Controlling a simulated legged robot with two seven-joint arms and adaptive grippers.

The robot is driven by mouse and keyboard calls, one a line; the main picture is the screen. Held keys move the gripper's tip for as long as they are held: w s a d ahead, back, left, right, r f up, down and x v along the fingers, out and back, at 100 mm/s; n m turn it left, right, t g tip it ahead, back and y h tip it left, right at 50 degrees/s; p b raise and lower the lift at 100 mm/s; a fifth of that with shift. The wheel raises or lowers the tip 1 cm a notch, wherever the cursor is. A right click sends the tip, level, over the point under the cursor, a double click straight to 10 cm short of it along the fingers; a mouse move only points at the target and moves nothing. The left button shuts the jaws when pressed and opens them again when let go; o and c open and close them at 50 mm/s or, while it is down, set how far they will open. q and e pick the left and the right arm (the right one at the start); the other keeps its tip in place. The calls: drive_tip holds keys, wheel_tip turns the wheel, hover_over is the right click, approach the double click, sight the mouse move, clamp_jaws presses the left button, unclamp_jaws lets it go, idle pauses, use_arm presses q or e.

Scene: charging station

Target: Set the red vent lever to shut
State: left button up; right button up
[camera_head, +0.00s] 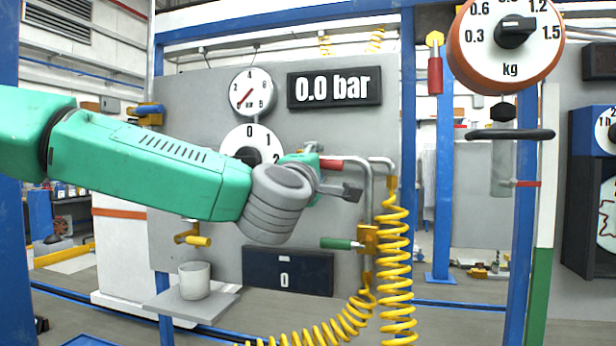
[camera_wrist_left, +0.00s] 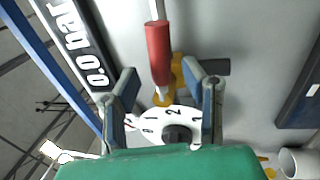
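The red vent lever (camera_head: 331,163) sticks out sideways by the bent grey pipe on the grey panel, partly hidden by my arm. In the left wrist view the red lever (camera_wrist_left: 158,52) lies lengthwise, with a yellow fitting at its lower end. My left gripper (camera_head: 334,177) is in front of the panel at the lever. In the left wrist view its two fingers (camera_wrist_left: 160,75) are apart, one on each side of the lever's lower part. I see no clear contact. My right gripper is not in view.
A green lever (camera_head: 338,243) on a yellow valve sits below, beside yellow coiled hoses (camera_head: 397,270). The numbered dial (camera_head: 262,138) is behind my arm. The display (camera_head: 334,88) reads 0.0 bar. A white cup (camera_head: 194,281) stands on a shelf. A round kg scale (camera_head: 490,62) hangs at upper right.

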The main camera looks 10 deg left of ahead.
use_arm(q)
drive_tip(key=s+f, duration=0.2)
drive_tip(key=s, duration=0.7)
drive_tip(key=shift+s+a, duration=0.15)
drive_tip(key=shift+a, duration=0.05)
